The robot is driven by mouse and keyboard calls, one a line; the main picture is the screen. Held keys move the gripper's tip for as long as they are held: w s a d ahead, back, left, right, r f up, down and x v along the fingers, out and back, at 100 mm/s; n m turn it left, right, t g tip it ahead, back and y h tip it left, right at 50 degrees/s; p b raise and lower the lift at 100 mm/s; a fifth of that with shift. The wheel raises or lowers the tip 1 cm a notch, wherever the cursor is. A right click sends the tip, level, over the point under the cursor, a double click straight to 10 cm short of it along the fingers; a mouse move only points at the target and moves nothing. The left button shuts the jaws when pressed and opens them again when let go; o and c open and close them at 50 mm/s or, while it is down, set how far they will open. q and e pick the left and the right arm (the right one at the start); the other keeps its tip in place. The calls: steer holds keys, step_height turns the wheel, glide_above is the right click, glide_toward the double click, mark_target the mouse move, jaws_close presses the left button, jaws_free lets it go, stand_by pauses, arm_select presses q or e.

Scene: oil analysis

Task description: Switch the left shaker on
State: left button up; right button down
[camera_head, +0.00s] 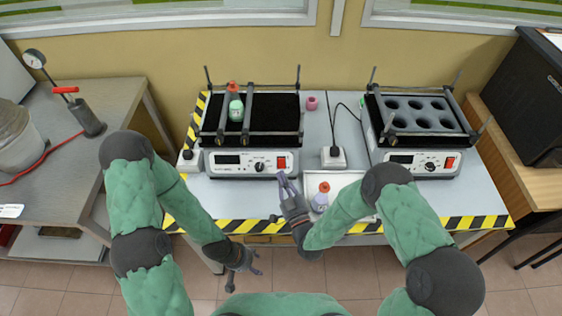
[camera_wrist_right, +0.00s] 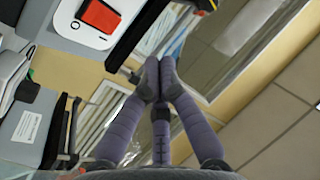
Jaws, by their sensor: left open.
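The left shaker (camera_head: 228,171) stands on the table with a black top platform held between bars. Its front panel has a dark display, a black knob and a red switch (camera_head: 282,162) at the right end. The red switch also shows close up in the right wrist view (camera_wrist_right: 100,15), with O and I marks beside it; I cannot tell its position. My right gripper (camera_head: 284,180) is just in front of and below the switch, apart from it, with its fingers together and empty. My left gripper (camera_head: 245,273) is open and empty, below the table's front edge.
A green-white bottle with a red cap (camera_head: 235,106) stands on the left shaker. The right shaker (camera_head: 415,162) has a holed rack. A white tray (camera_head: 335,181) with a small red-capped bottle (camera_head: 322,197) lies right of my right gripper. A power plug (camera_head: 334,154) sits between the shakers.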

mark_target(282, 166)
steer(key=shift+w+f+b, duration=0.4)
steer(key=shift+w+b, duration=0.1)
steer(key=shift+w, duration=0.5)
steer(key=shift+w+f+b, duration=0.35)
steer(key=shift+w+b, duration=0.15)
steer(key=shift+w, duration=0.5)
steer(key=shift+w+f+b, duration=0.4)
steer(key=shift+w+b, duration=0.1)
steer(key=shift+w, duration=0.5)
steer(key=shift+w, duration=0.1)
steer(key=shift+w+f+b, duration=0.15)
steer(key=shift+w+b, duration=0.15)
steer(key=shift+b, duration=0.15)
